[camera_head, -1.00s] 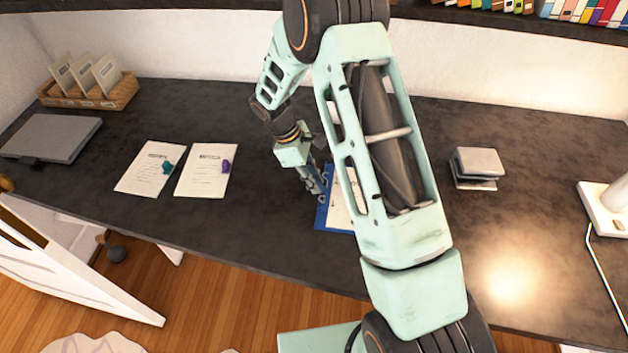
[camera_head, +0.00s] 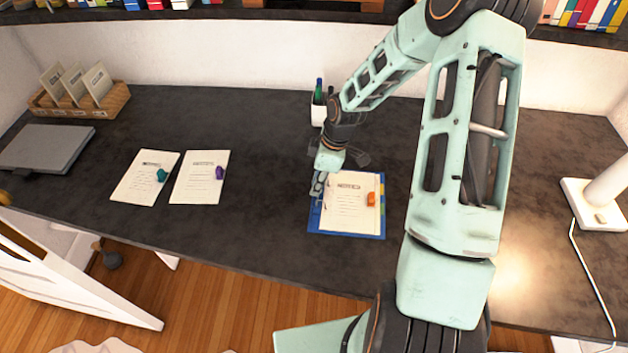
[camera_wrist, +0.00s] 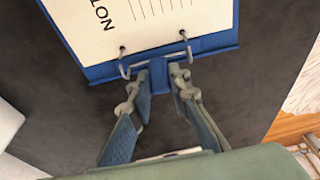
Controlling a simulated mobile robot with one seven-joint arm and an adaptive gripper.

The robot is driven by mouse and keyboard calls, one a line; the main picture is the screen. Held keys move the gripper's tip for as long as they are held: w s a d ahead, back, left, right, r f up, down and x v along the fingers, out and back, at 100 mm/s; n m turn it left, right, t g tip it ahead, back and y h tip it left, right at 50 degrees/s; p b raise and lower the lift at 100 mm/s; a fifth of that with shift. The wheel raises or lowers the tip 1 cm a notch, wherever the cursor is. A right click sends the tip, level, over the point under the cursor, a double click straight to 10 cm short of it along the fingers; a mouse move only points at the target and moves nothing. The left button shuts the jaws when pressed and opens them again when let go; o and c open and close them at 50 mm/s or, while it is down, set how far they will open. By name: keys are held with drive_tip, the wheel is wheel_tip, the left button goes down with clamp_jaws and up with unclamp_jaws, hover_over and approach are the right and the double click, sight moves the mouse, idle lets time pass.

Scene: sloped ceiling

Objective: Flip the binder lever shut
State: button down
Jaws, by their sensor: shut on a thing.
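The blue binder (camera_head: 350,235) lies open on the dark desk with white papers (camera_head: 350,205) on it. In the wrist view, its blue spine edge (camera_wrist: 218,41) carries metal rings (camera_wrist: 125,63) beside two holes in the paper. The blue lever (camera_wrist: 158,76) stands out from the spine between the rings. My gripper (camera_head: 318,186) is at the binder's left edge. In the wrist view, my gripper (camera_wrist: 160,88) has its fingers on either side of the lever, shut on it. Whether the rings are fully closed is hard to tell.
An orange object (camera_head: 371,198) lies on the binder's papers. Two paper sheets (camera_head: 146,178) with small coloured objects lie to the left. A pen cup (camera_head: 318,108) stands behind my gripper, and a white lamp (camera_head: 600,200) at the right. Bare desk lies left of the binder.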

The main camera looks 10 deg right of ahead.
drive_tip(key=shift+d+y, duration=0.3)
drive_tip(key=shift+y, duration=0.2)
drive_tip(key=shift+s+p, duration=0.1)
drive_tip(key=shift+p, duration=0.25)
drive_tip(key=c, duration=2.1)
unclamp_jaws()
drive_tip(key=shift+d, duration=0.1)
drive_tip(key=v, duration=1.2)
drive_tip(key=shift+s+d, duration=0.2)
drive_tip(key=shift+s, duration=0.05)
drive_tip(key=shift+f, duration=0.1)
